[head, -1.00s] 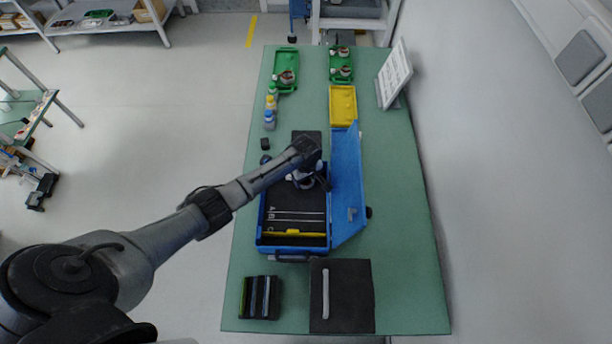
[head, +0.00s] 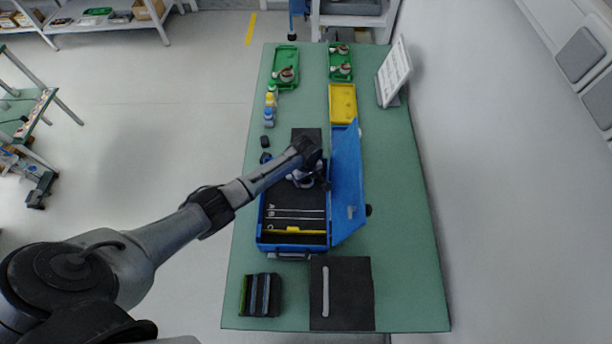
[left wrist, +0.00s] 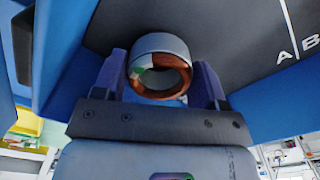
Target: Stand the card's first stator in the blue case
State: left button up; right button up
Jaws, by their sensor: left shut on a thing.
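The blue case (head: 260,232) stands open on the table, its lid (head: 346,185) raised along the right side. Its dark floor (head: 296,198) has white lines and the letters A, B and C. My left gripper (head: 310,178) is over the far end of the case, next to the lid. In the left wrist view my left gripper (left wrist: 157,88) is shut on a stator (left wrist: 158,65), a grey ring with copper windings inside. Whether the stator touches the case floor cannot be told. The card (head: 394,72) stands at the far right; its text is too small to read. My right gripper is not in view.
Two green trays (head: 295,70) with stators stand at the back, with a yellow tray (head: 342,118) before the right one. Small bottles (head: 268,117) line the left edge. A dark rack (head: 260,312) and a black mat (head: 355,300) lie at the front. The table's right side is clear.

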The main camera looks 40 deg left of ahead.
pick_arm(q)
jog(key=o, duration=1.2)
jog(key=shift+r, duration=0.1)
jog(key=shift+r, duration=0.35)
notch_tip(320, 180, up, 13)
jog(key=shift+p, duration=0.95)
